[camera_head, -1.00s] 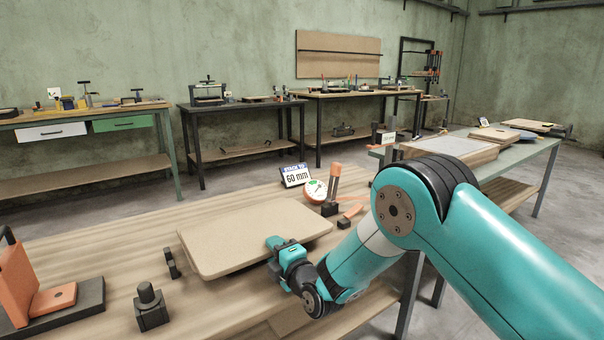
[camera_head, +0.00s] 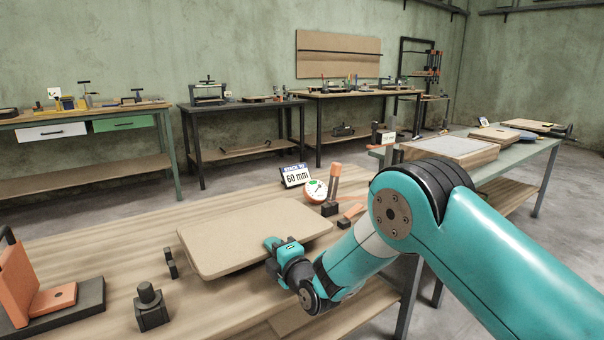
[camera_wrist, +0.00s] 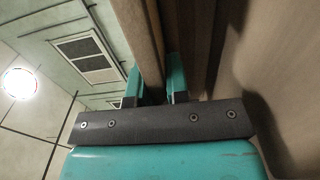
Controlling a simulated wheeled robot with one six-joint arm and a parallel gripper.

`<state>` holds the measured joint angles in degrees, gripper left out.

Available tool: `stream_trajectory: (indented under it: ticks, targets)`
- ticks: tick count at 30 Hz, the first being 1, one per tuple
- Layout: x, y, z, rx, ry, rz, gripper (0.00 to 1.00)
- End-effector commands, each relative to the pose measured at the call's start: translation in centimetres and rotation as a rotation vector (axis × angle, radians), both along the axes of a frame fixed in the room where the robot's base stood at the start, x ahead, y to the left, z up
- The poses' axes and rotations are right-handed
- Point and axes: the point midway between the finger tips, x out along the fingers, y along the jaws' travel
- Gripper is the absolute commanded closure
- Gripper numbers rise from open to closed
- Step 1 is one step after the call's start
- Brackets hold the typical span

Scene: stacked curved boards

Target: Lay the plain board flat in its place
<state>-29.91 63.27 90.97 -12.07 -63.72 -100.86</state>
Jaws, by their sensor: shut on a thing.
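The plain board (camera_head: 240,236), a flat tan panel with rounded corners, is over the near workbench, roughly level. My gripper (camera_head: 280,246) is shut on its near right edge. In the wrist view the board (camera_wrist: 139,28) shows edge-on between the fingers of my gripper (camera_wrist: 156,86), with a dark gap between it and the bench top. I cannot tell whether any part of the board touches the bench below; its underside is hidden.
Small black blocks (camera_head: 151,306) stand left of the board. An orange and black fixture (camera_head: 50,298) is at the far left. A round dial gauge (camera_head: 315,190), an orange-handled clamp (camera_head: 333,190) and a "60 mm" sign (camera_head: 296,175) stand behind the board.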

Motion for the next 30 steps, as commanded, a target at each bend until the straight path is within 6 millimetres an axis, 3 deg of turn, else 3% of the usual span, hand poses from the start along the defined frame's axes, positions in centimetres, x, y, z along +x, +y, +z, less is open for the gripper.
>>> stream_trajectory:
  ticks: [30]
  targets:
    - [0.1, 0.0, 1.6, 0.003, -0.005, 0.0, 1.0]
